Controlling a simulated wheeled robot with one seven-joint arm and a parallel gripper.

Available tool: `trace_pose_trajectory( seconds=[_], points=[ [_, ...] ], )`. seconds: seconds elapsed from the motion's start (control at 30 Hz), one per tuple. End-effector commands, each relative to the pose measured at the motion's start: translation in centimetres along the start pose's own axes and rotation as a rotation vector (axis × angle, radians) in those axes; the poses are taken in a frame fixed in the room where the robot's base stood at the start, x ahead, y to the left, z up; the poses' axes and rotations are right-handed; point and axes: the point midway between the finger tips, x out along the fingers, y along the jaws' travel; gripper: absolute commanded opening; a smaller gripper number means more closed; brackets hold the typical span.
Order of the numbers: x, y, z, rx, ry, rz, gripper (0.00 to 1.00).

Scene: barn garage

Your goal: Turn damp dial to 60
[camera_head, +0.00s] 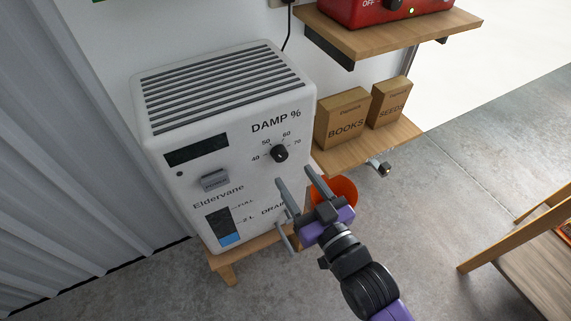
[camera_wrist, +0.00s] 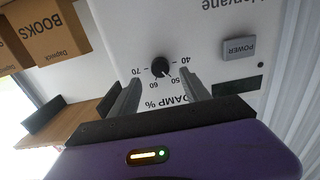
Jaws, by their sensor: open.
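The damp dial (camera_head: 279,153) is a small black knob on the front of a white dehumidifier (camera_head: 225,130). Numbers 40, 50, 60 and 70 are printed around it. In the wrist view the dial (camera_wrist: 160,67) shows upside down, and its pale pointer mark appears to face about 50. My gripper (camera_head: 294,177) is open and empty, below the dial in the head view. In the wrist view my gripper's fingers (camera_wrist: 160,75) stand on either side of the dial, apart from it. The exact distance to the panel is hard to tell.
A grey POWER button (camera_head: 215,180) is left of the dial. Wooden shelves at right hold cartons, BOOKS (camera_head: 343,119) and SEEDS (camera_head: 391,102), and a red appliance (camera_head: 385,8). An orange bucket (camera_head: 343,187) stands behind my gripper. A wooden chair (camera_head: 530,240) is at far right.

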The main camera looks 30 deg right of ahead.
Motion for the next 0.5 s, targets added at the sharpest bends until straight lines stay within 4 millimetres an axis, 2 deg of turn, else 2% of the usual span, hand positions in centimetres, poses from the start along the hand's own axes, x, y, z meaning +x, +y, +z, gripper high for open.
trace_pose_trajectory(
  seconds=[0.3, 0.5],
  points=[
    [4.6, 0.0, 0.0, 0.0, 0.002, 0.0, 0.55],
    [6.0, 0.0, 0.0, 0.0, 0.002, 0.0, 0.55]
  ],
)
